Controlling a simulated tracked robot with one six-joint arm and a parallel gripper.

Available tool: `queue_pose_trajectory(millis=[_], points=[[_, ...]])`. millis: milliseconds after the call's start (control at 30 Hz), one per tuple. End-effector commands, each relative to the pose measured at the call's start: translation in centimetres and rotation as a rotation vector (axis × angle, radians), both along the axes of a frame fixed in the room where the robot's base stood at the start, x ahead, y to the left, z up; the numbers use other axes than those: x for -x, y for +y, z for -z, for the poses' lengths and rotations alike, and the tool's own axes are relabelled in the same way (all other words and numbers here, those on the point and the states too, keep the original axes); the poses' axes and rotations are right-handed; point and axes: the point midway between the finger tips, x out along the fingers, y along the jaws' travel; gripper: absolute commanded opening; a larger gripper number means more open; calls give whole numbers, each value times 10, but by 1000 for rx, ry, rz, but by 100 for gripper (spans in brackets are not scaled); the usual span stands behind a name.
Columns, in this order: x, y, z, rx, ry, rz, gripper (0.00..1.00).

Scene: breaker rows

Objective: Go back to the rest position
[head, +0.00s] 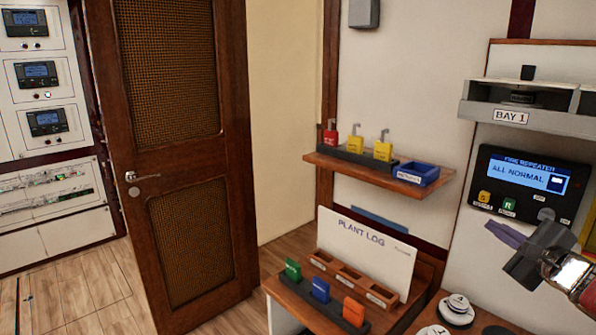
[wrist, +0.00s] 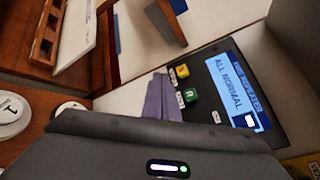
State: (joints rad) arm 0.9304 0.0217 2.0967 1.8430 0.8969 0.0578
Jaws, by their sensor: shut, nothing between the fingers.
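My gripper (head: 507,238) is at the right of the head view, in front of the wall and just below the fire repeater panel (head: 527,178). Its purple-grey fingers are together with nothing between them. In the wrist view the fingers (wrist: 162,98) point up beside the panel's yellow and green buttons, and the panel (wrist: 228,95) lies to their right. The panel screen reads ALL NORMAL. I cannot tell whether the fingertips touch the panel.
A shelf (head: 430,193) holds red and yellow padlocks and a blue tray (head: 416,173). Below, a desk carries the Plant Log board (head: 368,247), coloured tags and round white pieces (head: 457,308). The BAY 1 shelf (head: 540,119) is above the panel. A door (head: 185,150) stands left.

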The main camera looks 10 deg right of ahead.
Motion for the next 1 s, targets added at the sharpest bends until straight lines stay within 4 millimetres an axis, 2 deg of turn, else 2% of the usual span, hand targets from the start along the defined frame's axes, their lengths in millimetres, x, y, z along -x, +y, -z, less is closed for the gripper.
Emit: queue_pose_trajectory(millis=[167, 400, 700, 1000], points=[[13, 30, 42, 96, 148, -111, 0], [36, 93, 83, 275, 336, -318, 0], [77, 174, 122, 552, 537, -616, 0], [132, 234, 147, 895, 694, -912, 0]])
